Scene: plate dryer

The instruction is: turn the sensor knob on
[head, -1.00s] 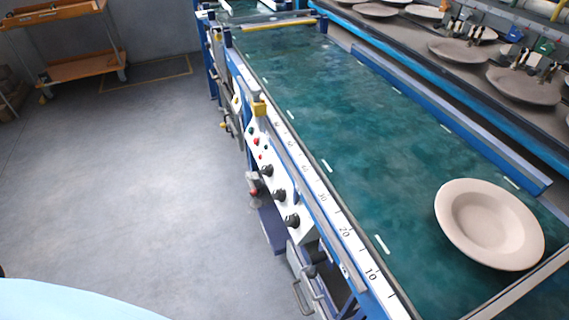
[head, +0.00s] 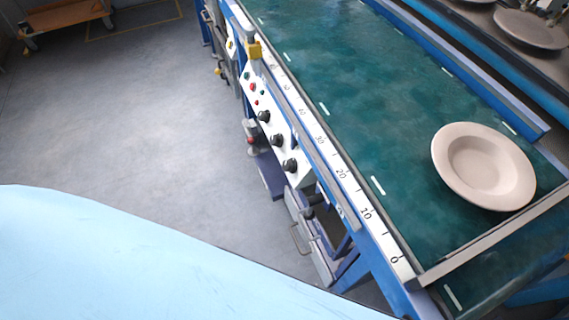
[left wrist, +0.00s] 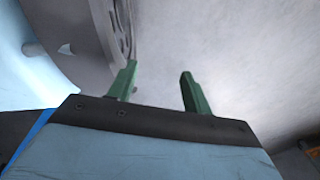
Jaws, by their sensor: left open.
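A white control panel (head: 282,148) is on the near side of the conveyor. It carries several black knobs, among them an upper knob (head: 264,116), a middle knob (head: 277,140) and a lower knob (head: 290,165). I cannot tell which one is the sensor knob, and any labels are too small to read. My left gripper (left wrist: 160,85) shows in the left wrist view, with its two green fingers apart and nothing between them. The panel is not in that view. Neither gripper shows in the head view.
The green conveyor belt (head: 350,95) carries a pale plate (head: 484,166) near its front end. A white ruler strip (head: 350,195) runs along its near edge. An orange cart (head: 68,16) stands at the back left. The grey floor (head: 120,120) left of the conveyor is clear.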

